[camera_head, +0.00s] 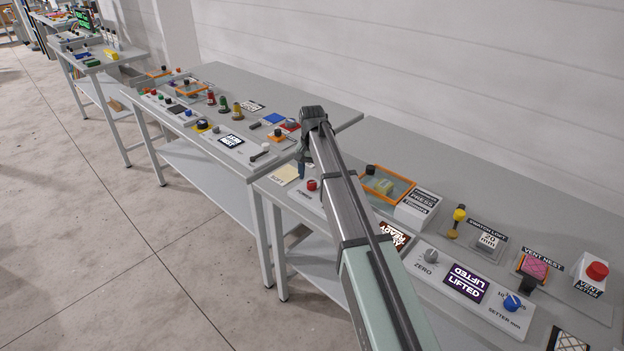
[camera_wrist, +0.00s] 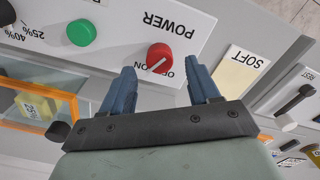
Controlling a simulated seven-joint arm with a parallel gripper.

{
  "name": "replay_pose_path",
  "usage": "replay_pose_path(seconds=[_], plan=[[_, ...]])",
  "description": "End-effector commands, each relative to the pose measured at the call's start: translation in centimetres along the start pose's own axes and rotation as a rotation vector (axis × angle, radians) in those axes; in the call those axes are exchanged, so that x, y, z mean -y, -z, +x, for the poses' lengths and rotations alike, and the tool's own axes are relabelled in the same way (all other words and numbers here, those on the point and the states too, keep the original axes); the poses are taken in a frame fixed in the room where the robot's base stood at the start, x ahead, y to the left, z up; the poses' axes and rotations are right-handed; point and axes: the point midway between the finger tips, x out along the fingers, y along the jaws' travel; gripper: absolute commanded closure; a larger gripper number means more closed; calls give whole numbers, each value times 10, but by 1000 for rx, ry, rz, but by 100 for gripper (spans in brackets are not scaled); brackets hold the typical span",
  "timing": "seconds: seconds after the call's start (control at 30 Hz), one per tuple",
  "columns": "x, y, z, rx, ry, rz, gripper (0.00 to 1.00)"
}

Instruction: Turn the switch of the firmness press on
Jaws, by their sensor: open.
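The red power switch (camera_wrist: 160,57) is a round knob with a white pointer line on a light panel marked POWER; the wrist view shows the panel upside down. The pointer slants toward small OFF/ON lettering, partly covered; I cannot tell which mark it meets. The knob also shows in the head view (camera_head: 312,185). The firmness press has a white labelled block (camera_head: 418,207) and an orange-framed chamber (camera_head: 402,188) with a yellowish block inside. My gripper (camera_wrist: 161,68) is open and empty, its blue fingers apart on either side of the knob's near side; contact is not visible.
A green knob (camera_wrist: 82,32) sits left of the switch in the wrist view, and a SOFT card (camera_wrist: 240,68) lies right. The orange frame (camera_wrist: 68,98) is close by the gripper. A LIFTED display (camera_head: 465,283) and blue knob (camera_head: 512,302) stand nearer on the bench.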

Motion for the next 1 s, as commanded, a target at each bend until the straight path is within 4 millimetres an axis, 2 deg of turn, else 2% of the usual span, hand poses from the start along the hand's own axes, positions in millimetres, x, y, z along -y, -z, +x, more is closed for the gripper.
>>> replay_pose_path(seconds=[0.2, 0.5, 0.7, 1.0], plan=[[1, 1, -44, -2, 1, 0, 39], [0, 1, -93, -1, 1, 0, 39], [0, 0, -108, 0, 0, 0, 39], [0, 0, -112, 0, 0, 0, 39]])
